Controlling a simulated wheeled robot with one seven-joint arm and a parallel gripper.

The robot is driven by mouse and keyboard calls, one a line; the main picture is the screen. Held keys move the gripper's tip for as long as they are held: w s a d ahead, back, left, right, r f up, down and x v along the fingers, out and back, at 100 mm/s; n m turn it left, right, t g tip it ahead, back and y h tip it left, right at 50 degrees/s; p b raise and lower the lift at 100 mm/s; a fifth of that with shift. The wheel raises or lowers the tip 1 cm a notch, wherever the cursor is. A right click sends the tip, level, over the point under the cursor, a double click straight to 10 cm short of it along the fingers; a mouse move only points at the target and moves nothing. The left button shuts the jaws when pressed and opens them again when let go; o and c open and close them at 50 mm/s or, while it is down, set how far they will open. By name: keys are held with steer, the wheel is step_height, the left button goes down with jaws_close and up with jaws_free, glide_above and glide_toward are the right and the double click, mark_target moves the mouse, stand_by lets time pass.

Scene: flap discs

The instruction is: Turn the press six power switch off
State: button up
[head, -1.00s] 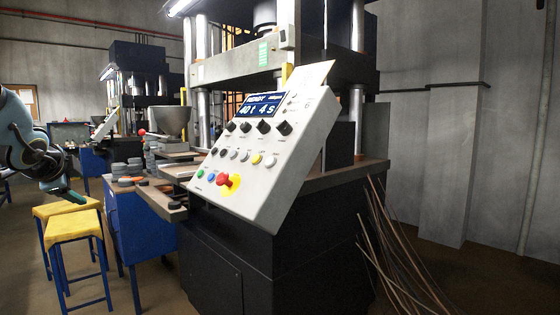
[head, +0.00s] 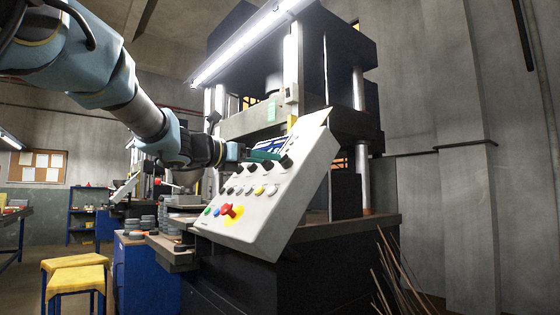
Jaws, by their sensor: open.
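The press control panel (head: 262,224) is a tilted white box in the middle of the head view. It carries a blue display (head: 284,150), a row of black rotary knobs (head: 268,164), a row of small round buttons, and a red mushroom button (head: 231,211) on yellow. The labels are too small to read, so I cannot tell which control is the power switch. My gripper (head: 262,155), with green fingertips, is open at the panel's upper left. It covers part of the display and is close to the knobs; I cannot tell whether it touches any.
The dark press (head: 240,275) stands behind and below the panel, with a bright lamp tube (head: 243,45) above. A bench with stacked discs (head: 148,222) and yellow stools (head: 76,277) stand left. Thin rods (head: 393,270) lean at the right.

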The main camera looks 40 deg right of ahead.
mark_target(283, 161)
steer(key=d+p, duration=0.1)
steer(key=d, duration=0.5)
steer(key=shift+w+d, duration=0.1)
steer(key=shift+w, duration=0.05)
jaws_close()
stand_by(0.4)
